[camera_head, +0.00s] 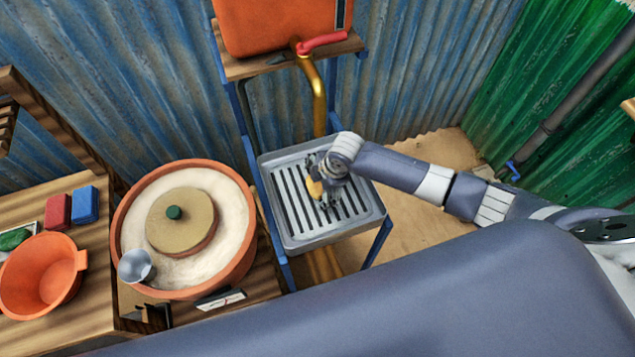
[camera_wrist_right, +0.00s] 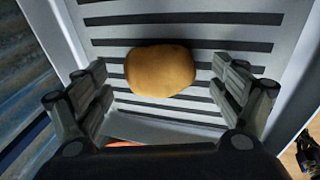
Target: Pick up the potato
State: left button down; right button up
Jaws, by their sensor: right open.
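The potato (camera_wrist_right: 160,71) is a yellow-brown oval lying on the slatted metal tray (camera_head: 292,237). In the head view the potato (camera_head: 315,188) is partly hidden by my right gripper (camera_head: 326,200), which is over the tray and close above it. In the wrist view my right gripper (camera_wrist_right: 165,95) is open, with one finger on each side of the potato and visible gaps between. The potato sits slightly ahead of the fingertips' middle. My left gripper is not in view.
A gold tap (camera_head: 318,95) with a red handle hangs behind the tray under an orange container (camera_head: 275,22). A large clay basin (camera_head: 125,235) with a lid and metal scoop stands left of the tray. An orange bowl (camera_head: 40,275) is further left.

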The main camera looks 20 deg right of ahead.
jog(key=shift+f, duration=0.25)
jog(key=shift+c, duration=0.3)
jog(key=c, duration=1.1)
jog(key=shift+r, duration=0.15)
